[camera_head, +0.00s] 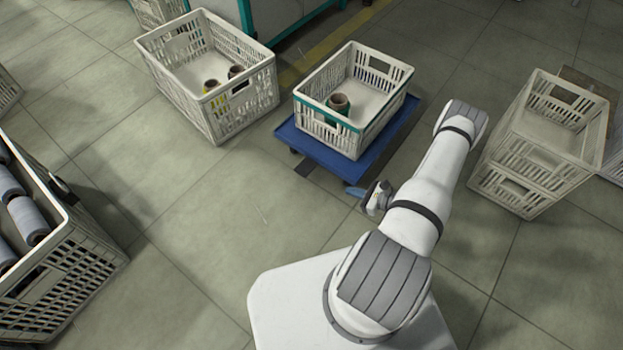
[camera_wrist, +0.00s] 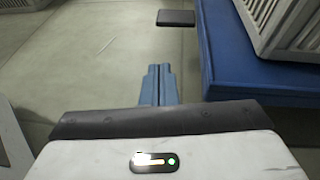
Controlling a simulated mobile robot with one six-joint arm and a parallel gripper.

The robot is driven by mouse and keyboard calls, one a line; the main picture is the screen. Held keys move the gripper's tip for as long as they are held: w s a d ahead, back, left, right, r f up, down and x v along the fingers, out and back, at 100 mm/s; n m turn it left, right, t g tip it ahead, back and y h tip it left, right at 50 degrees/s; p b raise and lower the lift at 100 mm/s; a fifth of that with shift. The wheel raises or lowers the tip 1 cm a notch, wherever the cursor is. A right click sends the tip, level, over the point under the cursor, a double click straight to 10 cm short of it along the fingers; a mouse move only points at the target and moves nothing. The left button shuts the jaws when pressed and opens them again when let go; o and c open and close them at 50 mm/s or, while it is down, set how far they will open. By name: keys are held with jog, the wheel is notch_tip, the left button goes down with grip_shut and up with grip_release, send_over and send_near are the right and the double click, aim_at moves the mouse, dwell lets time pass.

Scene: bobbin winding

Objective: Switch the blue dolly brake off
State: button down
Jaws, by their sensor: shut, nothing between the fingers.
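The blue dolly (camera_head: 379,163) stands on the floor under a white crate with a teal rim (camera_head: 357,138). A small dark brake pedal (camera_head: 304,168) sticks out from its left edge, low over the floor. In the wrist view the dolly (camera_wrist: 255,72) fills the upper right, with the dark flat pedal (camera_wrist: 176,18) beside its edge. My gripper (camera_head: 354,191) is in front of the dolly's near corner, to the right of the pedal. In the wrist view its blue fingers (camera_wrist: 158,72) are together and empty, pointing toward the pedal, with floor visible between them and it.
A white crate with bobbins (camera_head: 212,105) stands left of the dolly. Stacked crates (camera_head: 535,150) stand to the right of my arm. A crate of grey rolls (camera_head: 70,275) is at the lower left, with a dark tab (camera_head: 62,190) beside it. The floor between is clear.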

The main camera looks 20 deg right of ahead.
aim_at(306, 167)
notch_tip(306, 167, down, 4)
jog(key=s+f+m+t+h, duration=0.1)
jog(key=m, duration=0.1)
jog(key=b+x, duration=0.6)
jog(key=x, duration=1.2)
jog(key=shift+w+a+f+b, duration=0.15)
jog(key=shift+w+a+b, duration=0.05)
jog(key=shift+b, duration=0.2)
jog(key=shift+w+r+b, duration=0.2)
jog(key=shift+r+b, duration=0.1)
jog(key=shift+r, duration=1.85)
